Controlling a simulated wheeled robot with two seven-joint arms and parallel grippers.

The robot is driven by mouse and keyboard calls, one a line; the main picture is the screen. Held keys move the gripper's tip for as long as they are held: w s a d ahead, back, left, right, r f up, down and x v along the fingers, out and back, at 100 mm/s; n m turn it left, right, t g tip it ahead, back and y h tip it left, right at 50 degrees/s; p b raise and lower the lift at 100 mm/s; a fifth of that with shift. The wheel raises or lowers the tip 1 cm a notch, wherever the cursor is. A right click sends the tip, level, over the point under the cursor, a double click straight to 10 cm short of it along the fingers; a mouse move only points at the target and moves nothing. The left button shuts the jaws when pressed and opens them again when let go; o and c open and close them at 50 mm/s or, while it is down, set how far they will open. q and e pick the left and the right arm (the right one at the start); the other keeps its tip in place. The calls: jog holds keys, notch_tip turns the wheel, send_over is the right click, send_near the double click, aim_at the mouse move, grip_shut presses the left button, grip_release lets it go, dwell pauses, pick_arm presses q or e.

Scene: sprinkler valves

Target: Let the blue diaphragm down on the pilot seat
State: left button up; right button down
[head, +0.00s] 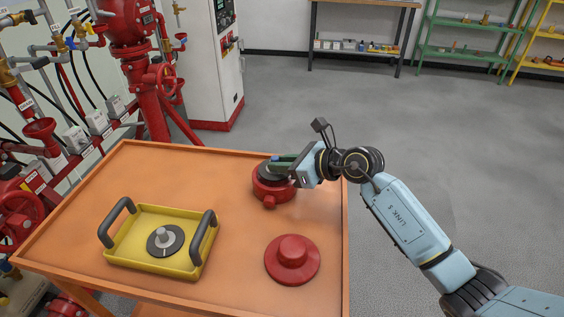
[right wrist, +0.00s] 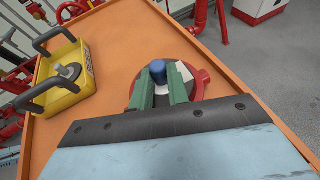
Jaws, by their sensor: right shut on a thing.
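My right gripper (head: 282,163) is over the red valve body (head: 271,190) near the right edge of the orange table. In the right wrist view its green fingers (right wrist: 159,88) are shut on the blue knob of the blue diaphragm (right wrist: 158,70). A dark round disc (head: 268,172) shows at the top of the valve body under the fingers. The fingers hide part of it. I cannot tell whether the diaphragm touches the seat; the pilot seat itself is hidden. The red body's rim also shows in the right wrist view (right wrist: 203,82). My left gripper is out of view.
A yellow tray (head: 125,249) with dark handles holds a dark disc with a grey knob (head: 164,240). A red flanged cover (head: 292,260) lies near the table's front right. The orange table (head: 235,230) is clear between them. Red pipework (head: 143,100) stands behind the table.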

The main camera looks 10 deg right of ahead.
jog(key=shift+f+b, duration=0.85)
jog(key=shift+f, duration=0.35)
jog(key=c, duration=1.3)
grip_release()
jog(key=shift+p+v, duration=0.9)
jog(key=shift+v, duration=0.65)
jog(key=shift+p+v, duration=1)
jog(key=shift+v, duration=1.5)
